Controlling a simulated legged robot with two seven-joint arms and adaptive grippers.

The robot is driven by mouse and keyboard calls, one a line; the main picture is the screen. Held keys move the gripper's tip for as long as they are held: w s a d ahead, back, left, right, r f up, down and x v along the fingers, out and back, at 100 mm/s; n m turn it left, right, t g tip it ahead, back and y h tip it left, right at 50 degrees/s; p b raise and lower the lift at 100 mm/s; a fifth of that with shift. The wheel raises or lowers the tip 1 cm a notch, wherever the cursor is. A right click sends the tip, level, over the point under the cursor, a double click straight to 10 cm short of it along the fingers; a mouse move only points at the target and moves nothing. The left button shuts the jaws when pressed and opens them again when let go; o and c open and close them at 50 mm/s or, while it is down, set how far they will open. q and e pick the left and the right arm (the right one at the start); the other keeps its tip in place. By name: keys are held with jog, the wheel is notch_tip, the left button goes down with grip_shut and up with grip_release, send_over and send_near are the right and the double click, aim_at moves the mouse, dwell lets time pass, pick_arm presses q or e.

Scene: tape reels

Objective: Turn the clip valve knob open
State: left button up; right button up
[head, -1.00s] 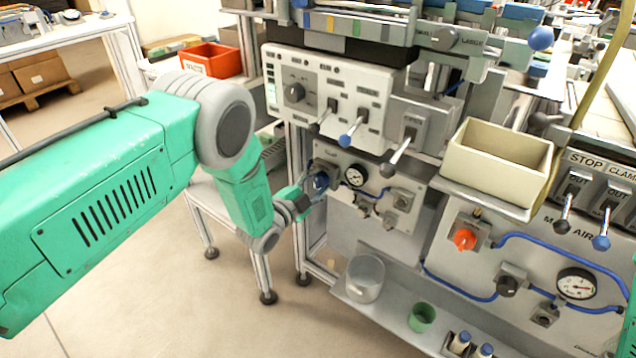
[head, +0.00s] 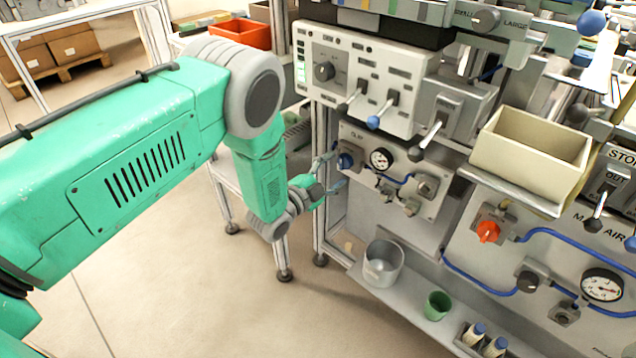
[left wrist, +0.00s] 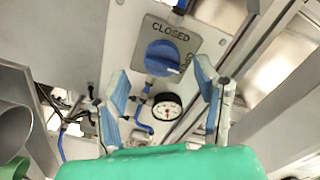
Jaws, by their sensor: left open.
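The clip valve knob (head: 346,160) is blue and sits at the left end of the panel marked CLIP. In the left wrist view the knob (left wrist: 162,57) is on a grey plate, below the word CLOSED. Its white mark points to the lower right, near a second, partly hidden label. My left gripper (head: 336,172) is open in front of the panel, with nothing between its fingers. In the left wrist view its blue-padded fingers (left wrist: 160,70) stand spread on either side of the knob, apparently short of it. My right gripper is out of view.
A pressure gauge (head: 382,159) and blue tubing are right of the knob. The white switch box (head: 365,75) with levers overhangs above. A beige bin (head: 530,150) is to the right.

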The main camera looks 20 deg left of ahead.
pick_arm(q)
jog(key=v, duration=0.8)
jog(key=shift+s, duration=0.35)
jog(key=shift+a, duration=0.15)
jog(key=s+a+f+n+g+y+p, duration=0.1)
jog(key=s+a+f+n+g+y, duration=0.1)
jog(key=s+f+n+g, duration=0.45)
jog(key=s+a+f+n+g+y, duration=0.1)
jog(key=s+f+n+g+y, duration=0.2)
jog(key=s, duration=0.6)
jog(key=s+a+n+g+y, duration=0.1)
jog(key=s+n+g, duration=0.4)
jog(key=s, duration=1.5)
jog(key=shift+a+f+g+p, duration=0.2)
jog(key=shift+f+g+p, duration=0.2)
jog(key=shift+g, duration=0.55)
jog(key=shift+s, duration=0.1)
